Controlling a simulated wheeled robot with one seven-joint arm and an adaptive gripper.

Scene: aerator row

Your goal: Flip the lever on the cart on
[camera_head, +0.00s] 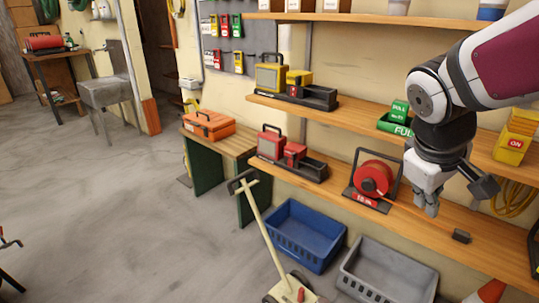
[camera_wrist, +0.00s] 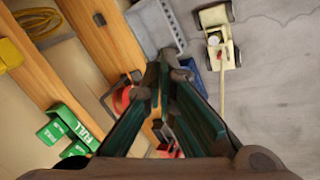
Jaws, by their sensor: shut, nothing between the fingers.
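The cart (camera_head: 292,288) is a small cream cart with a long pole and a T-shaped handle, at the bottom centre of the head view, partly cut off by the frame's lower edge. A small red upright piece, perhaps the lever (camera_head: 300,295), shows on its deck. In the wrist view the cart (camera_wrist: 219,55) lies at the upper right, apart from my fingers; the lever's position cannot be made out there. My gripper (camera_head: 426,208) is shut and empty, pointing down in front of the lower shelf, to the right of and above the cart.
A blue crate (camera_head: 303,236) and a grey crate (camera_head: 390,272) stand on the floor between the cart and the shelf. A red cable reel (camera_head: 373,180) sits on the lower shelf (camera_head: 470,232) beside my gripper. Open floor (camera_head: 130,220) lies left of the cart.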

